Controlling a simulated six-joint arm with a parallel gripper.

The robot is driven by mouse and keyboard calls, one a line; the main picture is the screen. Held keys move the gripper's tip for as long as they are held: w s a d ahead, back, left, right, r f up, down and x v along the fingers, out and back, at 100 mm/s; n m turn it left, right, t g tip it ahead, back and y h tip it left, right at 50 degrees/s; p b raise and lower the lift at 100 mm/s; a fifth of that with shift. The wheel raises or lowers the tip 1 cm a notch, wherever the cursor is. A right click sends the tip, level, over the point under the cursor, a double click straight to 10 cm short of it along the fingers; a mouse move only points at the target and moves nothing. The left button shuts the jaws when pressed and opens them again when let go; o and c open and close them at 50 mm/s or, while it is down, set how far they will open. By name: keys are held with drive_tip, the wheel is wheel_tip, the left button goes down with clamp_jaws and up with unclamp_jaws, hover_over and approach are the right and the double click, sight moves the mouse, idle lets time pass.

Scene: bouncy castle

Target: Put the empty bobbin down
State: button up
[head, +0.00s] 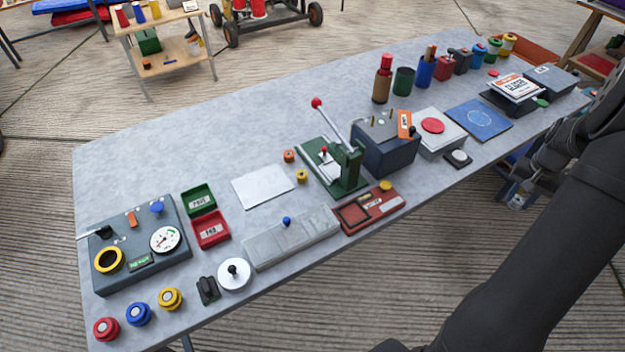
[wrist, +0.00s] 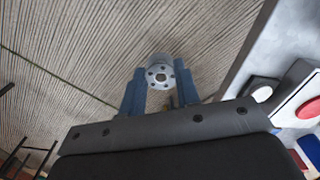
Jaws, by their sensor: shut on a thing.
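A grey bobbin (wrist: 160,62), with a round end face showing small holes around a dark centre, sits between the two blue fingers of my gripper (wrist: 160,90) in the wrist view. My gripper is shut on it. Below it in that view is only ribbed floor, and the table edge is to the right. In the head view the bobbin (head: 516,202) shows small and pale at my blue fingers, in front of the table's right part and apart from the tabletop. My dark arm covers the lower right.
The long grey table (head: 130,170) is crowded. Near the bobbin are a white box with a red button (head: 433,125), a small round-topped block (head: 459,156) and a blue mat (head: 480,119). A red tray (head: 211,230) and green tray (head: 198,199) stand at left. The table's back left is clear.

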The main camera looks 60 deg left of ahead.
drive_tip(key=s+d+f+m, duration=0.25)
drive_tip(key=d+f, duration=0.25)
drive_tip(key=d, duration=0.3)
drive_tip(key=s+d+f+m, duration=0.2)
drive_tip(key=s+d+f, duration=0.15)
drive_tip(key=d, duration=0.45)
drive_tip(key=s+a+r+n, duration=0.2)
drive_tip(key=s+a, duration=0.2)
drive_tip(key=a, duration=0.7)
drive_tip(key=s+a+r+n, duration=0.1)
drive_tip(key=s+a+r, duration=0.15)
drive_tip(key=a, duration=0.95)
drive_tip(key=s+a+r+n, duration=0.3)
drive_tip(key=s+a+r, duration=0.1)
drive_tip(key=s+a, duration=0.75)
drive_tip(key=s+a+r+n, duration=0.3)
drive_tip(key=s+a, duration=0.7)
drive_tip(key=s, duration=0.3)
drive_tip(key=n, duration=0.3)
hover_over(277, 179)
wheel_tip(277, 179, down, 6)
drive_tip(key=shift+w+r, duration=0.1)
drive_tip(key=shift+f, duration=2)
